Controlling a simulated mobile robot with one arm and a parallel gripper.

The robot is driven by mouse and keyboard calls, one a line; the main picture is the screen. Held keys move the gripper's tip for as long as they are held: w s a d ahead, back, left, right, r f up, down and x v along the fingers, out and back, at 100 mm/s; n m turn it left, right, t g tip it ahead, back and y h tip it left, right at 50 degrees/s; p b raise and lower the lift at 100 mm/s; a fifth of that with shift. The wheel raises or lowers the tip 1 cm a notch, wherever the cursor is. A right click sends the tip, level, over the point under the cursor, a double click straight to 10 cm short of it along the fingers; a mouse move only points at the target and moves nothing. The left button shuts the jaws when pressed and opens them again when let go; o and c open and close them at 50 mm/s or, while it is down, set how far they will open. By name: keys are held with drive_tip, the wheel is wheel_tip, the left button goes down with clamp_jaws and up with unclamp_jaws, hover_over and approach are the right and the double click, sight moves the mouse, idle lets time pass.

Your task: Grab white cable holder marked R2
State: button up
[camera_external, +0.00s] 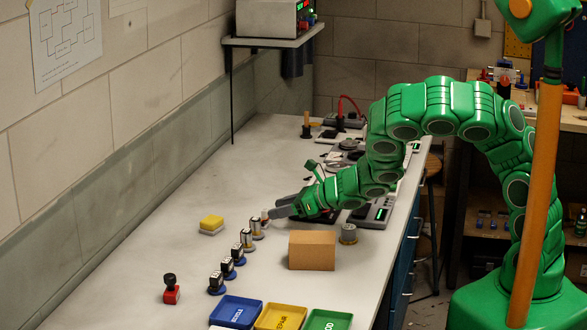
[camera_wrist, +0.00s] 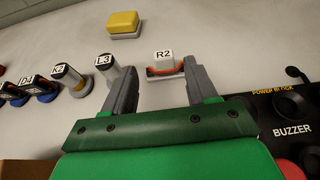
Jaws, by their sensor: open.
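The white cable holder marked R2 (camera_wrist: 164,54) shows in the wrist view just beyond my fingertips, with an orange-red piece beneath its label. My gripper (camera_wrist: 162,72) is open, one finger to the left of the R2 holder and one to the right. The right fingertip looks close to the holder's right side; I cannot tell whether it touches. In the external view my gripper (camera_external: 276,211) is low over the bench, at the far end of the row of marked pieces. The R2 holder is small and partly hidden there.
The L3 piece (camera_wrist: 116,72) stands close beside my left finger. K2 (camera_wrist: 70,78) and D4 (camera_wrist: 30,88) are further left. A yellow-topped block (camera_wrist: 124,24) lies beyond. A black buzzer panel (camera_wrist: 285,115) is at right. A cardboard-brown box (camera_external: 312,250) stands near my arm.

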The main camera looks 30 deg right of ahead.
sight(264, 209)
drive_tip(key=shift+x, duration=1.7)
drive_tip(key=shift+w+a+f, duration=0.25)
drive_tip(key=shift+w+a, duration=0.4)
drive_tip(key=shift+w, duration=0.3)
drive_tip(key=shift+x, duration=0.9)
drive_tip(key=shift+c, duration=0.4)
drive_tip(key=c, duration=1)
